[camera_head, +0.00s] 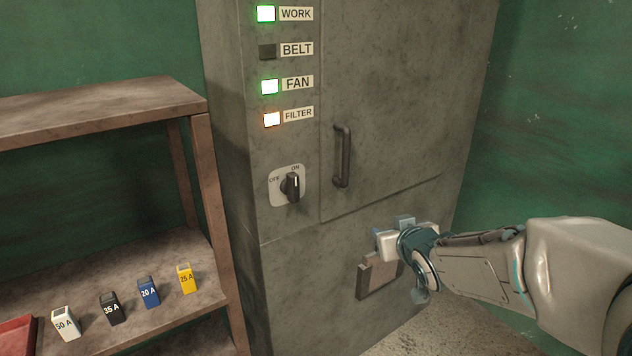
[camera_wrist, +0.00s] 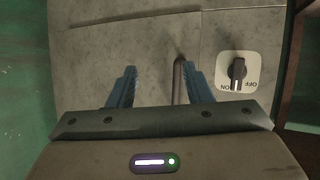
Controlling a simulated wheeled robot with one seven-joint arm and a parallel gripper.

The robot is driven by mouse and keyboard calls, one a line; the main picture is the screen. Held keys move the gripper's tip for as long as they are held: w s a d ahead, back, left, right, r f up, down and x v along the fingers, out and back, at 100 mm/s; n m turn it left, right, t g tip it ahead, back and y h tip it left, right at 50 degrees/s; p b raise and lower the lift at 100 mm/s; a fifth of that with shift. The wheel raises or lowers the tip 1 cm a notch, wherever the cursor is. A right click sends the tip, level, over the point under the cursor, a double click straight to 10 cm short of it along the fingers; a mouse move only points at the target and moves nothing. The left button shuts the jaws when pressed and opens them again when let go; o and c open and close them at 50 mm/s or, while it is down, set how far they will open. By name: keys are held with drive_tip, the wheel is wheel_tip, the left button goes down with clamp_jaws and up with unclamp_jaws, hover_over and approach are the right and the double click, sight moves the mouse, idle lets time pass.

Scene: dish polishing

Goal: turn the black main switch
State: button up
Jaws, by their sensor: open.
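The black main switch (camera_head: 291,187) is a rotary knob on a white plate marked OFF at left and ON at top, on the grey cabinet front. Its handle stands about upright, with its white mark towards ON. It also shows in the wrist view (camera_wrist: 237,72), upside down, to the right of my fingers. My gripper (camera_head: 392,229) is open and empty in front of the cabinet's lower part, below and right of the switch and apart from it. Both fingers show in the wrist view (camera_wrist: 160,88).
A dark vertical door handle (camera_head: 342,156) is right of the switch; it appears between my fingers in the wrist view. WORK, FAN and FILTER lamps are lit; BELT lamp (camera_head: 267,51) is dark. A shelf (camera_head: 205,240) at left holds several fuses. A small box (camera_head: 377,277) sits low on the cabinet.

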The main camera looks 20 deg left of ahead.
drive_tip(key=w+a+n+y, duration=0.2)
drive_tip(key=a+y, duration=0.2)
drive_tip(key=a, duration=0.4)
drive_tip(key=n+y, duration=0.2)
drive_tip(key=y, duration=0.3)
approach(296, 183)
drive_tip(key=p+x, duration=0.3)
drive_tip(key=x, duration=0.6)
drive_tip(key=shift+w+a, duration=0.2)
drive_tip(key=shift+a, duration=0.05)
drive_tip(key=c, duration=1)
